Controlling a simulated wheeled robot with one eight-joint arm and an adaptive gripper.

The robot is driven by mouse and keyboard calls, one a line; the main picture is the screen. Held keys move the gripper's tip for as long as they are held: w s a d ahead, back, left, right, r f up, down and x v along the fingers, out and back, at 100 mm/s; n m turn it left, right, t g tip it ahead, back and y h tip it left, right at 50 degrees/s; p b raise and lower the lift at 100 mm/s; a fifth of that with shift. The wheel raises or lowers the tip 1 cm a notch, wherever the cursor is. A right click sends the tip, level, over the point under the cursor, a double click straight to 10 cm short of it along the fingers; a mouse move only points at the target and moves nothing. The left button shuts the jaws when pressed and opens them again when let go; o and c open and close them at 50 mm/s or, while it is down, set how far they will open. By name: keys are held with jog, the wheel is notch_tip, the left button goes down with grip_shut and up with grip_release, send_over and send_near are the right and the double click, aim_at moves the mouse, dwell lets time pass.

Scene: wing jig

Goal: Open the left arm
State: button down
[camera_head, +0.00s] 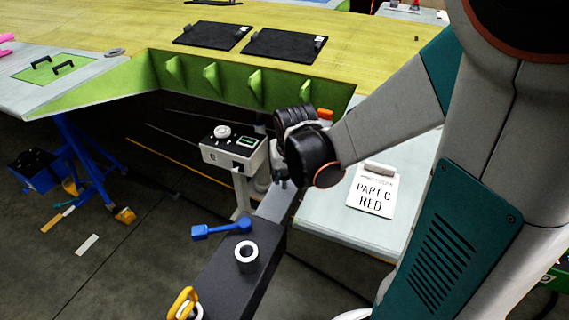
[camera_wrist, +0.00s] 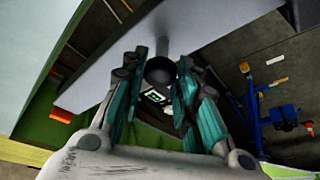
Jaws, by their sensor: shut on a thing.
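My gripper (camera_head: 279,184) reaches down at the middle of the head view, beside the inner corner of the wing jig. In the wrist view its two teal fingers (camera_wrist: 161,72) are shut on a dark round knob (camera_wrist: 160,71). The knob sits on a short grey post that stands out from a long, flat grey arm (camera_wrist: 88,92). This arm runs across the wrist view from lower left to upper right. In the head view a light grey piece (camera_head: 274,204) shows below the gripper; the knob is hidden there. I cannot tell how far the arm is swung out.
A white control box (camera_head: 233,150) on a stand is close left of my gripper. A dark bench (camera_head: 222,281) carries a blue tool, a white ring and a yellow handle. A pale table with a "PART C RED" sign (camera_head: 371,190) is at right. Blue trestle legs (camera_head: 90,165) stand at left.

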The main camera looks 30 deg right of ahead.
jog(key=c, duration=1.2)
grip_release()
jog(key=shift+c, duration=0.2)
jog(key=v, duration=0.7)
jog(key=shift+s+r, duration=0.2)
jog(key=s+a+r+n+t+b, duration=0.1)
jog(key=s+a+r, duration=0.1)
jog(key=s+a, duration=0.2)
jog(key=s+a+r+n+t+y, duration=0.1)
jog(key=s+a+r+n+t, duration=0.1)
jog(key=s+a, duration=0.2)
jog(key=shift+s+r+b, duration=0.25)
jog(key=shift+s+b, duration=0.15)
jog(key=shift+s, duration=1)
